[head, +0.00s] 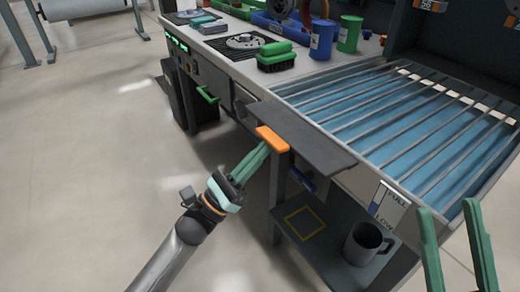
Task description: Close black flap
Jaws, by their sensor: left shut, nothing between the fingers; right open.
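The black flap (315,140) is a flat dark panel. It sticks out roughly level from the front edge of the roller conveyor, near the middle of the head view. An orange block (272,140) sits at its near left edge and looks like its handle. My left gripper (264,149) has green fingers, shut and empty. Its fingertips are right beside the orange block, at its lower left; I cannot tell whether they touch. My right gripper (448,204) is open and empty at the lower right, in front of the conveyor. Its palm is out of frame.
The conveyor (400,115) has metal bars over a blue bed. A green brush (276,57), a blue cup (321,40) and a green cup (348,34) stand behind the flap. Below, a shelf (330,240) holds a dark mug (367,243). The floor at left is clear.

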